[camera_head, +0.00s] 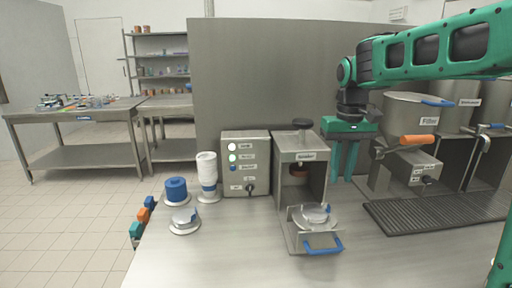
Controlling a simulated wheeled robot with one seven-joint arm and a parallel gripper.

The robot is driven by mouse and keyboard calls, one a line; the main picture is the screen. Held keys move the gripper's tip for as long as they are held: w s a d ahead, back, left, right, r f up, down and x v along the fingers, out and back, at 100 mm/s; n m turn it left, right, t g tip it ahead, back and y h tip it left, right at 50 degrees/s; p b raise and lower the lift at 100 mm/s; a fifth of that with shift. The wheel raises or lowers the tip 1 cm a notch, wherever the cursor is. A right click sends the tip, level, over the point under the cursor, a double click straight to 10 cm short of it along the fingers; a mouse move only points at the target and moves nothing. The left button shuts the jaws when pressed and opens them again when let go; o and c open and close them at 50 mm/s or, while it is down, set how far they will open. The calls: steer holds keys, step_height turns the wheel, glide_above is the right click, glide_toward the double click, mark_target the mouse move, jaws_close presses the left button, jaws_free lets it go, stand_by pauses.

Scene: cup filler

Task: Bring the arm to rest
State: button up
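My gripper (344,178) hangs from the green arm at the right of the middle, fingers pointing down. Its two green fingers stand a little apart, with a narrow gap between them, and I see nothing held there. It is to the right of the metal sealer-like press (284,200) and left of the filler (405,165). From this view I cannot tell exactly how far above the table (240,255) the fingertips are.
A control box (247,180) with buttons stands left of the press. A cup stack (207,170), a blue spool-like piece (176,188) and a metal disc (184,218) stand further left. A blue handle (324,246) juts from the press. A drip grate (435,213) lies at right. The front table is clear.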

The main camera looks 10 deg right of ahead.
steer(key=s+d+f+m, duration=0.2)
steer(key=s+d+f, duration=0.2)
steer(key=s, duration=0.6)
steer(key=s+d+f+m, duration=0.2)
steer(key=s+d+f, duration=0.2)
steer(key=s, duration=0.6)
steer(key=s+d+f+m, duration=0.2)
steer(key=s+d+f, duration=0.2)
steer(key=s, duration=0.6)
steer(key=shift+r, duration=0.1)
steer(key=shift+w+f, duration=0.25)
steer(key=shift+w, duration=0.4)
